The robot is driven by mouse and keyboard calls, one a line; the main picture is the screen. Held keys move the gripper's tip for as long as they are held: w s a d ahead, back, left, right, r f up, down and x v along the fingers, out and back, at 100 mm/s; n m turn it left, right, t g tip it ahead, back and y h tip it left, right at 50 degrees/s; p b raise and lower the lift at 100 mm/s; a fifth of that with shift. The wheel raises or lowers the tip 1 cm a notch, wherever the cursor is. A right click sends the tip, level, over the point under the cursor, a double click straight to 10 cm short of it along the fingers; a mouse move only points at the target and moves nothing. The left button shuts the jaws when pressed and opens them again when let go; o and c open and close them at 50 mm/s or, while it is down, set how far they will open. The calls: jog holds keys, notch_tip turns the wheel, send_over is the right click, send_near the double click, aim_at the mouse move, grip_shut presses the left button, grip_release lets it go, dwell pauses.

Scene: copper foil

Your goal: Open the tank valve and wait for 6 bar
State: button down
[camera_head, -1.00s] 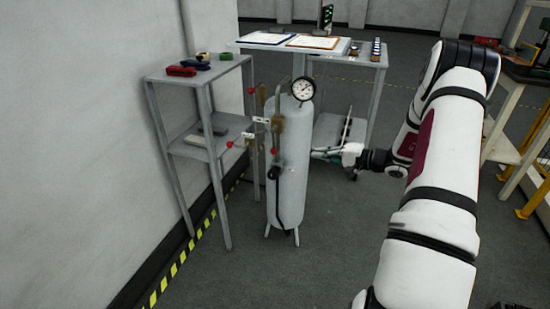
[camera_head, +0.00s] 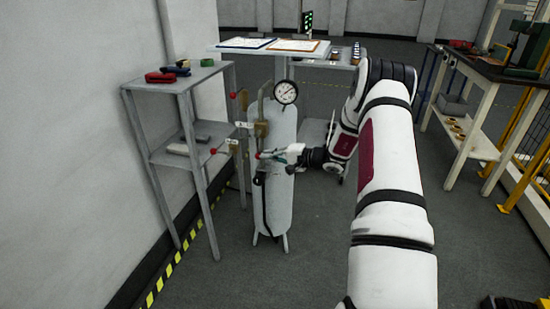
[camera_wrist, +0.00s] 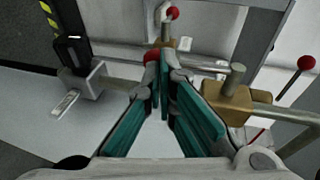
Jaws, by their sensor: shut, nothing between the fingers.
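The pale grey tank (camera_head: 280,200) stands upright on legs, with a round dial gauge (camera_head: 286,92) at its top; the needle is too small to read. Brass valves and pipes with red-ball levers run at its left. My gripper (camera_head: 266,155) is in front of the tank, shut and empty. In the wrist view its teal fingers (camera_wrist: 165,78) meet beside a red lever ball (camera_wrist: 152,57), at the left fingertip; I cannot tell whether they touch. A brass valve body (camera_wrist: 228,100) is close at the right, with another red ball (camera_wrist: 306,62) beyond it. Part of the valve is hidden by my gripper.
A grey shelf stand (camera_head: 190,80) with red and dark items stands left of the tank by the wall. A table (camera_head: 225,48) with clipboards is behind. A workbench (camera_head: 460,150) is at the right. The floor in front is clear.

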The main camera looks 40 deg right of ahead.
jog(key=shift+w+a, duration=0.1)
dwell(0.3)
jog(key=w+b, duration=0.1)
jog(key=b, duration=0.1)
jog(key=shift+a+f+t+b, duration=0.1)
jog(key=shift+a+t+b, duration=0.2)
jog(key=shift+a+t, duration=0.1)
